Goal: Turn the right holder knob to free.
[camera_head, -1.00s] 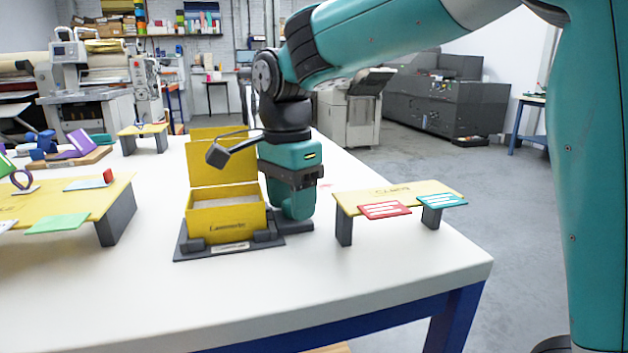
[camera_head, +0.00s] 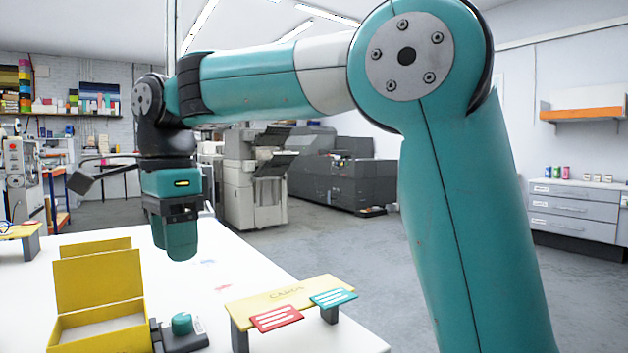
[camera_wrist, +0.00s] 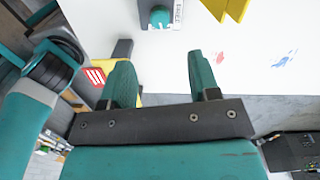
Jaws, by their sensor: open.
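The teal round knob (camera_head: 181,323) sits on a dark grey holder (camera_head: 187,342) at the right side of the open yellow box (camera_head: 97,330). In the wrist view the knob (camera_wrist: 159,15) is at the top edge, on a dark mount beside a white label that I cannot read fully. My gripper (camera_head: 176,242) hangs pointing down above the white table, higher than the knob and apart from it. In the wrist view the two teal fingers of my gripper (camera_wrist: 161,78) are spread with nothing between them. The box's front is cut off in the head view.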

